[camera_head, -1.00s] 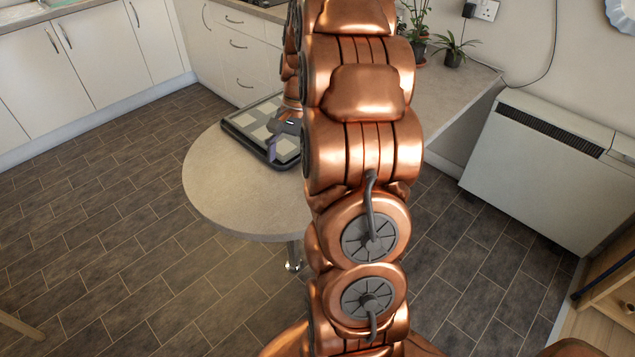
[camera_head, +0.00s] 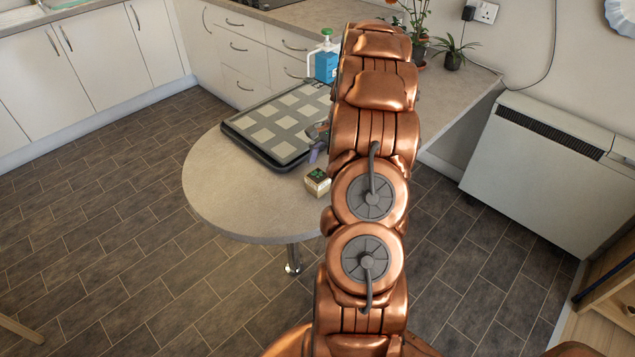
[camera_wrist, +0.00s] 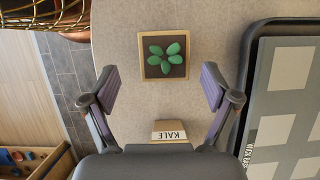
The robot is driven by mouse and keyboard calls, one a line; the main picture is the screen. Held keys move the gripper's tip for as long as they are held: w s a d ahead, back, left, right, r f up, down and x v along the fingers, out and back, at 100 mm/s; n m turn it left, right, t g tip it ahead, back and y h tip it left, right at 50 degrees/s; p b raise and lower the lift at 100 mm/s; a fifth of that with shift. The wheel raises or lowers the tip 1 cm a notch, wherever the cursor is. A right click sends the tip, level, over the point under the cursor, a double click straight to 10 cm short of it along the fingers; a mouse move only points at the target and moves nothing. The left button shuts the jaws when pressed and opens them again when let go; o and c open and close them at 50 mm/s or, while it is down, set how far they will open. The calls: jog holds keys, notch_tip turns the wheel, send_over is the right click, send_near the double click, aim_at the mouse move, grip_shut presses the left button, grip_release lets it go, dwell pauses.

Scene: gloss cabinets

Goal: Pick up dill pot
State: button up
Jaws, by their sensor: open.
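A small square pot (camera_wrist: 163,70) with a tan rim, dark soil and several green leaves stands on the table in the wrist view. It also shows in the head view (camera_head: 317,184) near the table's rounded edge, right of the tray. No label shows on it, so I cannot tell whether it is dill. A tan piece labelled KALE (camera_wrist: 170,133), its text upside down, lies nearer my gripper and is partly hidden. My gripper (camera_wrist: 160,88) is open and empty, its fingers apart with the leafy pot ahead between them. In the head view my arm mostly hides it.
A dark tray (camera_head: 265,150) with pale squares lies on the round-ended table (camera_head: 222,198), close to the gripper's right finger in the wrist view. A blue container (camera_head: 326,66) stands behind it. Potted plants (camera_head: 453,58) stand farther back. The table's front left is bare.

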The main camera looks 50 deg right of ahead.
aim_at(320, 175)
jog(key=x, duration=0.1)
jog(key=p+x, duration=0.1)
jog(key=x, duration=0.3)
jog(key=shift+w+p, duration=0.3)
jog(key=shift+p, duration=0.05)
jog(key=c, duration=1.3)
jog(key=shift+r, duration=0.1)
jog(key=shift+c, duration=0.2)
